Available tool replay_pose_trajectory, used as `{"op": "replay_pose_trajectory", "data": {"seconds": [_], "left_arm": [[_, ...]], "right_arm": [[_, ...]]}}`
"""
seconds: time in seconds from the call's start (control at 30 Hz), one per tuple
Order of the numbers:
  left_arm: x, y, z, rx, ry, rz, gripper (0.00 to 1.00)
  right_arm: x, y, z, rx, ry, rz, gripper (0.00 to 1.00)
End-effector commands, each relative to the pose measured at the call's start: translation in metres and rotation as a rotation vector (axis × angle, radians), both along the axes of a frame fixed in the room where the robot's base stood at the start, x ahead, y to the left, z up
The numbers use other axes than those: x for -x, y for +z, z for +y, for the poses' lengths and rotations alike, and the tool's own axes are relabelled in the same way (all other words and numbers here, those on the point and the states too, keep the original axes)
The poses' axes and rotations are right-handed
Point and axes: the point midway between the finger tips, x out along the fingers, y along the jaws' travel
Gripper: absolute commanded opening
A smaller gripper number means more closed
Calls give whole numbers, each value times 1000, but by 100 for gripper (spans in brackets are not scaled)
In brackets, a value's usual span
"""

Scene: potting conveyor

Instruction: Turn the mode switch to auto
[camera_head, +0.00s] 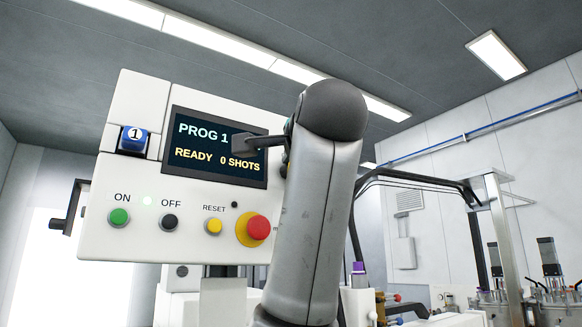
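A white control panel (100,215) fills the left and middle of the view. My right arm rises from below in front of the panel's right side. Its dark gripper (245,145) points left in front of the display; whether it is open or shut does not show. No switch labelled for mode or auto is readable. A small dark part (285,165) shows at the panel's right edge, mostly hidden behind my arm, and I cannot tell what it is. My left gripper is out of view.
The display (205,168) reads PROG 1, READY, 0 SHOTS. Below are a green ON button (119,217), a black OFF button (169,222), a yellow RESET button (214,226) and a red stop button (259,228). A blue block marked 1 (133,139) sits upper left.

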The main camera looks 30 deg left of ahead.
Motion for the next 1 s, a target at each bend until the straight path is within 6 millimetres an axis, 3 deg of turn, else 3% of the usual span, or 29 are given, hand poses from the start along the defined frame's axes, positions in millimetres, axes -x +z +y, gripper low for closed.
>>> {"op": "replay_pose_trajectory", "data": {"seconds": [0.07, 0.1, 0.33, 0.73, 1.0], "left_arm": [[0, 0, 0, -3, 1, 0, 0], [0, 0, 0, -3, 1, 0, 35], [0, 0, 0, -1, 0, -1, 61], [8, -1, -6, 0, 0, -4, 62], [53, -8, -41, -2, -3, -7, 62]], "right_arm": [[0, 0, 0, 0, 0, 0, 50], [0, 0, 0, 0, 0, 0, 50], [0, 0, 0, 0, 0, 0, 50], [0, -5, 0, 1, 0, 0, 50], [0, -28, -1, 1, 0, 0, 50]]}}
